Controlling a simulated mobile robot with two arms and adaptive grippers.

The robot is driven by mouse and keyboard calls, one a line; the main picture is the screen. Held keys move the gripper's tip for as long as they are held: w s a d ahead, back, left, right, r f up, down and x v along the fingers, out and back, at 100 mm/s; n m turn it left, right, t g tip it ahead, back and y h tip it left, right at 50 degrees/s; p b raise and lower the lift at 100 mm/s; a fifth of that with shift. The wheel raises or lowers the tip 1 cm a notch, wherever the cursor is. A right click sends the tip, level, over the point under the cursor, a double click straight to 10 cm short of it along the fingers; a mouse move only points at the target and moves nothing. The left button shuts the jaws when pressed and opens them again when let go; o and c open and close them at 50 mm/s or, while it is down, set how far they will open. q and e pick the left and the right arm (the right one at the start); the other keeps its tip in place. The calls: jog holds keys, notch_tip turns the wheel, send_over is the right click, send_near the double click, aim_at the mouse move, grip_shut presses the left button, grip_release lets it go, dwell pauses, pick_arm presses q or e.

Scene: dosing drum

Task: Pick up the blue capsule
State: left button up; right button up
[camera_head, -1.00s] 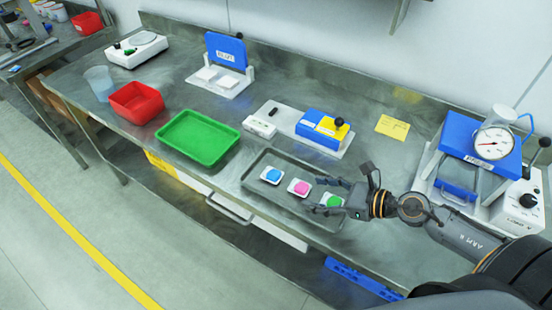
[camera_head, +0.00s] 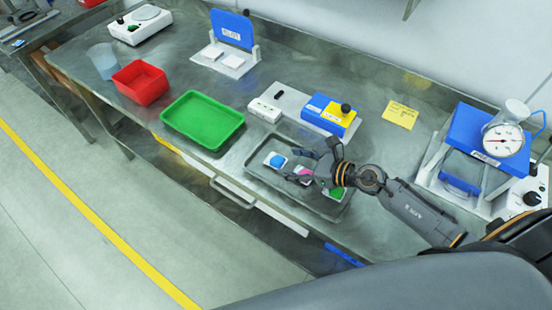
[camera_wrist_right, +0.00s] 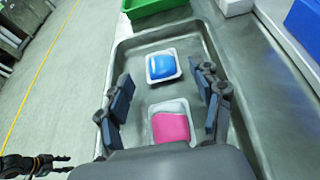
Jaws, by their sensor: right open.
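The blue capsule (camera_head: 277,161) sits in a small white square holder at the left end of a grey metal tray (camera_head: 259,181). In the right wrist view the blue capsule (camera_wrist_right: 161,66) lies ahead of the fingers, beyond the pink capsule (camera_wrist_right: 171,128). My right gripper (camera_head: 303,163) is open above the tray, with its fingers pointing toward the blue capsule and partly covering the pink one. In the wrist view its fingers (camera_wrist_right: 160,108) stand apart on either side, with nothing gripped. My left gripper is not identifiable in the head view.
A green capsule (camera_head: 336,192) is at the tray's right end, partly hidden by the gripper. A green tray (camera_head: 203,120) and a red bin (camera_head: 140,82) stand to the left. A blue and yellow device (camera_head: 329,114) stands behind. A gauge press (camera_head: 476,140) is at the right.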

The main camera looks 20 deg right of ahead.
aim_at(279, 160)
jog(key=x, duration=0.4)
jog(key=shift+w+a+f+p, duration=0.15)
jog(key=shift+f+p, duration=0.2)
jog(key=shift+p, duration=0.05)
jog(key=shift+c, duration=0.2)
jog(key=c, duration=0.9)
jog(key=shift+r, duration=0.1)
